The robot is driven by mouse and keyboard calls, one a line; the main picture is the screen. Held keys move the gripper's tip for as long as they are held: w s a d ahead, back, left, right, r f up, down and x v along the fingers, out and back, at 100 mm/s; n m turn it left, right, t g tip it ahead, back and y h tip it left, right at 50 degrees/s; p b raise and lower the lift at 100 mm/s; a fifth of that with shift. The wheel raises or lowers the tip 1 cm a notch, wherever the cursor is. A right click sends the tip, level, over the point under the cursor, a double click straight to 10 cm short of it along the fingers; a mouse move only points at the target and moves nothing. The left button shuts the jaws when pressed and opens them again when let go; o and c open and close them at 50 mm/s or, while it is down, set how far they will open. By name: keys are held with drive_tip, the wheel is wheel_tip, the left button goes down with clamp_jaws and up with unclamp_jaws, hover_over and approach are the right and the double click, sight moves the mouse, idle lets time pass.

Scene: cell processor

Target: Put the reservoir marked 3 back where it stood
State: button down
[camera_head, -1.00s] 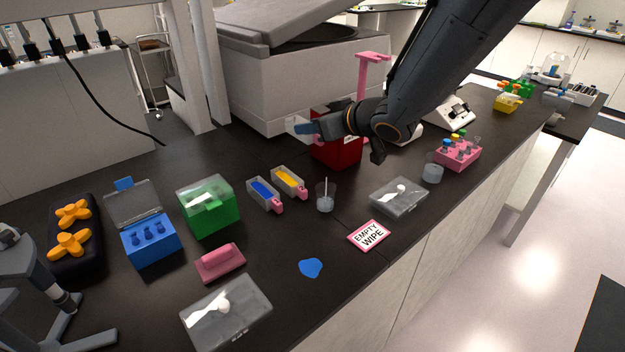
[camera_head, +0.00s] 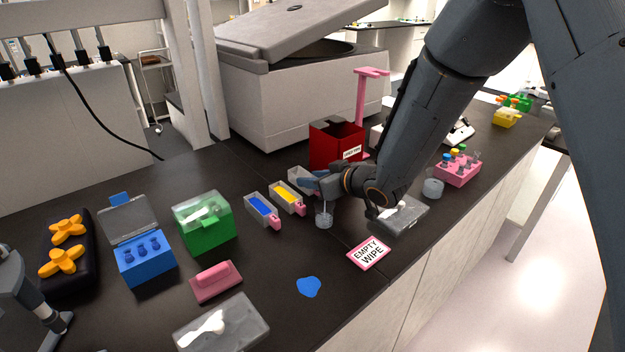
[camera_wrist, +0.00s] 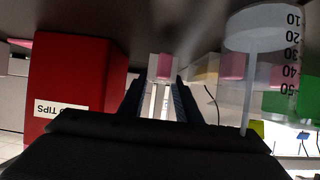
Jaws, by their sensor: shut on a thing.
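My gripper (camera_head: 312,185) is shut on a pale grey reservoir (camera_head: 299,175). The reservoir is at the right end of a row, beside the yellow-filled reservoir (camera_head: 287,198) and then the blue-filled reservoir (camera_head: 262,209). It looks level and low by the bench; whether it touches cannot be told. Its number is not readable. In the wrist view my gripper's fingers (camera_wrist: 160,100) close on a pink tab (camera_wrist: 163,68). My arm and gripper hide the reservoir's near end in the head view.
A clear beaker (camera_head: 324,216) with a stick stands just in front of my gripper, large in the wrist view (camera_wrist: 262,30). The red tips bin (camera_head: 335,145) stands close behind. The EMPTY WIPE card (camera_head: 369,253) and a grey clear box (camera_head: 400,222) lie nearer the front edge.

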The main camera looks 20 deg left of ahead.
drive_tip(key=shift+f, duration=0.3)
drive_tip(key=shift+f, duration=0.1)
drive_tip(key=c, duration=1.3)
unclamp_jaws()
drive_tip(key=shift+d, duration=0.1)
drive_tip(key=b+v, duration=0.2)
drive_tip(key=v, duration=1)
drive_tip(key=shift+s, duration=0.1)
